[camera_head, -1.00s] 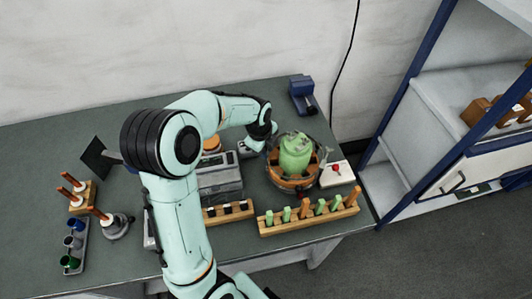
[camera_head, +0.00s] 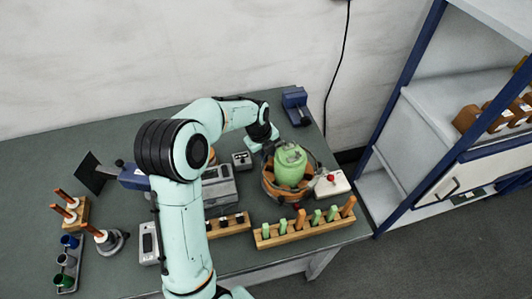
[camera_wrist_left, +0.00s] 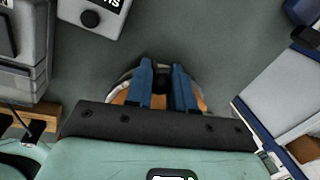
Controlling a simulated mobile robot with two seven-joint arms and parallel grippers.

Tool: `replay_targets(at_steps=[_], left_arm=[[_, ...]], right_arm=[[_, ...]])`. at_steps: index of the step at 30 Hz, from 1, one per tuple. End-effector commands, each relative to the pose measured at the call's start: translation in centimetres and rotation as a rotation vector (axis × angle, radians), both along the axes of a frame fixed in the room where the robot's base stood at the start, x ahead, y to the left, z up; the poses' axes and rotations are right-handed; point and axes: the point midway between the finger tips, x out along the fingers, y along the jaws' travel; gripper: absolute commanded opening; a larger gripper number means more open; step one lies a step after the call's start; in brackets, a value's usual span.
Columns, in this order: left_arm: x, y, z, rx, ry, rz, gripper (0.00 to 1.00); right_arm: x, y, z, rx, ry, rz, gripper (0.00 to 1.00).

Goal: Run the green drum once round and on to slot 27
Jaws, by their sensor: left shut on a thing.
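The green drum (camera_head: 290,165) stands upright in a round brown holder (camera_head: 272,187) at the right of the bench. My left gripper (camera_head: 267,144) is low at the back left edge of this drum unit. In the left wrist view, its two blue fingers (camera_wrist_left: 163,88) are close together over a round orange-and-white edge (camera_wrist_left: 118,95). They are shut on a small dark part there, mostly hidden by the fingers. Slot numbers are too small to read. My right gripper is out of view.
A wooden rack (camera_head: 263,237) with green and brown pegs stands in front of the drum. A white box with a red button (camera_head: 330,184) is at its right. A grey device (camera_head: 219,190) stands at its left. A blue-framed shelf (camera_head: 405,110) is right of the bench.

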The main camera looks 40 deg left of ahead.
Motion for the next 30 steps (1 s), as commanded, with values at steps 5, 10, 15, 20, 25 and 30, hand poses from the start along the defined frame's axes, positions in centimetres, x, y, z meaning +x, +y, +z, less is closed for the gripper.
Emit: replay_targets(at_steps=[5,10,15,20,25,30], left_arm=[[0.0,0.0,0.0,0.000,0.001,-0.001,0.00],[0.0,0.0,0.0,0.000,0.001,0.000,0.46],[0.0,0.0,0.0,0.000,0.001,0.000,0.46],[-0.1,0.1,1.1,0.001,-0.002,0.001,0.46],[-0.7,0.2,4.2,0.002,-0.006,0.001,0.46],[-1.4,0.4,8.2,0.003,-0.006,0.000,0.46]], right_arm=[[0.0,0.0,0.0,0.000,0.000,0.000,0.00],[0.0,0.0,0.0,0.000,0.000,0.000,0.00],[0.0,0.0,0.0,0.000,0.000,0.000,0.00],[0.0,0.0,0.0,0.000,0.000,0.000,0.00],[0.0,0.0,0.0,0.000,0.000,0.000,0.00],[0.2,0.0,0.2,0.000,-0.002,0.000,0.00]])
